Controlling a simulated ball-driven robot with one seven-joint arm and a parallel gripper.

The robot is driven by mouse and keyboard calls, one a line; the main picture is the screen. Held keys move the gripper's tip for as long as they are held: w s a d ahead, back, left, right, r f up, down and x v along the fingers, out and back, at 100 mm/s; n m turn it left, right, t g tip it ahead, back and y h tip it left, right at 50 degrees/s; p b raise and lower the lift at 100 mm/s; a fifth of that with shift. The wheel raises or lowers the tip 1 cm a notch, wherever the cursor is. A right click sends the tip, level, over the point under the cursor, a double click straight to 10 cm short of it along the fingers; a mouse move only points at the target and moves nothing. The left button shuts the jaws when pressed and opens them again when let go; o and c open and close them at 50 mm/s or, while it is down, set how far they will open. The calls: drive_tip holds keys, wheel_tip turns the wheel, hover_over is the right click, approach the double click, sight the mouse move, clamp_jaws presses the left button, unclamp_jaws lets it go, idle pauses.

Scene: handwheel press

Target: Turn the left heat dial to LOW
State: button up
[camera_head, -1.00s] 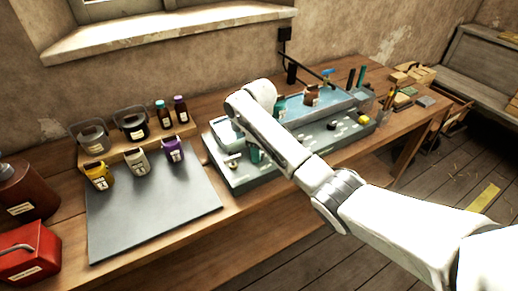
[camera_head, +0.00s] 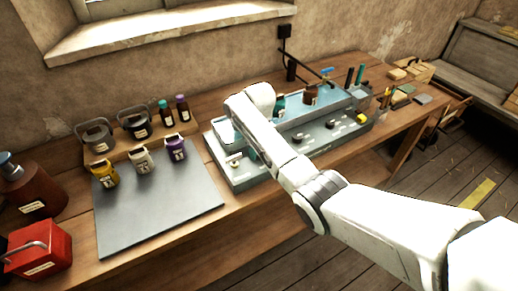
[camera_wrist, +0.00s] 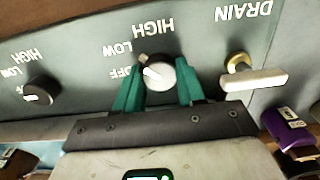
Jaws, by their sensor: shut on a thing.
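The left heat dial (camera_wrist: 160,73) is a round knob with a pale face and dark edge, in the middle of the wrist view, where the panel appears upside down. In the head view my arm hides the dial and most of the gripper. The other heat dial (camera_wrist: 40,91) is black, at the left of the wrist view.
The drain valve (camera_wrist: 252,78), with a pale handle, sits close to the right finger in the wrist view. In the head view, a grey mat (camera_head: 155,205) and a red box (camera_head: 38,250) lie left of the machine.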

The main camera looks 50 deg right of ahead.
idle(0.4)
drive_tip(key=o, duration=1)
drive_tip(key=shift+o, duration=0.2)
drive_tip(key=shift+r, duration=0.1)
wheel_tip(320, 180, up, 11)
drive_tip(key=shift+b, duration=0.45)
drive_tip(key=shift+f, duration=0.2)
drive_tip(key=s+a+f+n+t, duration=0.1)
drive_tip(key=s+a+f+t, duration=0.1)
drive_tip(key=s+a+f, duration=0.5)
drive_tip(key=s+a+f+n+t, duration=0.1)
drive_tip(key=s+a+f, duration=0.35)
drive_tip(key=a, duration=0.45)
drive_tip(key=s+a+r+n+t, duration=0.1)
drive_tip(key=s+a+r+t, duration=0.15)
drive_tip(key=s, duration=1.05)
drive_tip(key=s+d+f+g+b, duration=0.1)
drive_tip(key=s+f+g+b, duration=0.2)
drive_tip(key=s+f, duration=0.6)
drive_tip(key=shift+s+m+g, duration=0.4)
drive_tip(key=shift+s+g, duration=0.35)
